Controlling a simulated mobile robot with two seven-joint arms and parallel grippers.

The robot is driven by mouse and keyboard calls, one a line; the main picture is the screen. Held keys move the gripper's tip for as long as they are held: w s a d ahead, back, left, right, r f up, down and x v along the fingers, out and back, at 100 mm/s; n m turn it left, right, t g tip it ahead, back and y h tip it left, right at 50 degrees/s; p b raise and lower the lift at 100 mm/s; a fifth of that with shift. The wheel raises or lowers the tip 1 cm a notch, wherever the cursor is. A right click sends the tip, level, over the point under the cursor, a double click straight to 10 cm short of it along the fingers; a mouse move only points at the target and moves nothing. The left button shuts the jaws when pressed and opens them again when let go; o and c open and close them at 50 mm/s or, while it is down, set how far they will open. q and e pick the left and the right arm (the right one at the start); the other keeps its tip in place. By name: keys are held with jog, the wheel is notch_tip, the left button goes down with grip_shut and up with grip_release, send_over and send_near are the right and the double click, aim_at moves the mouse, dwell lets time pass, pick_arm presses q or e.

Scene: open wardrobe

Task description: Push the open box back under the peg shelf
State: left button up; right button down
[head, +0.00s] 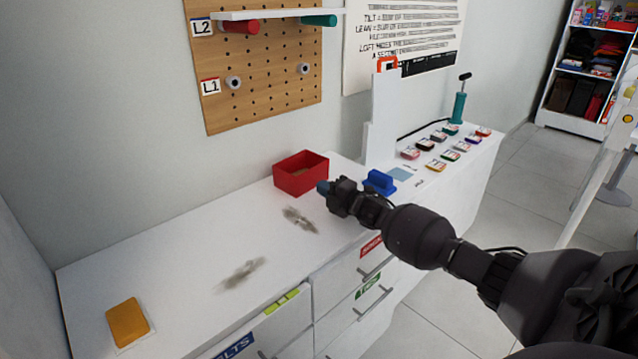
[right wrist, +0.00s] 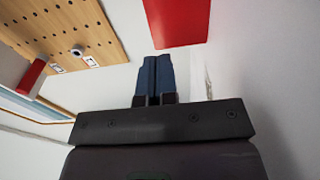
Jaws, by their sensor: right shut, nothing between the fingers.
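The open red box (head: 289,183) stands upright on the white counter near the wall, below and to the right of the pegboard's lower edge. In the head view it is open at the top. The peg shelf (head: 262,14) is a white board on a red peg and a teal peg, high on the pegboard (head: 265,75). My right gripper (head: 326,188) is shut and empty, its blue fingertips at the box's right front corner. In the right wrist view the fingers (right wrist: 154,78) point at the red box (right wrist: 178,22); I cannot tell whether they touch. My left gripper is out of view.
The counter (head: 180,250) is clear left of the box except for two grey smudges and a yellow pad (head: 127,322). A blue block (head: 379,182), a white upright panel (head: 381,125), several small labelled pieces and a teal pump (head: 458,105) stand to the right. Drawers are below.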

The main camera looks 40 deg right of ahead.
jog(key=s, duration=0.4)
jog(key=s+d+p, duration=0.1)
jog(key=s, duration=0.1)
jog(key=shift+s, duration=0.45)
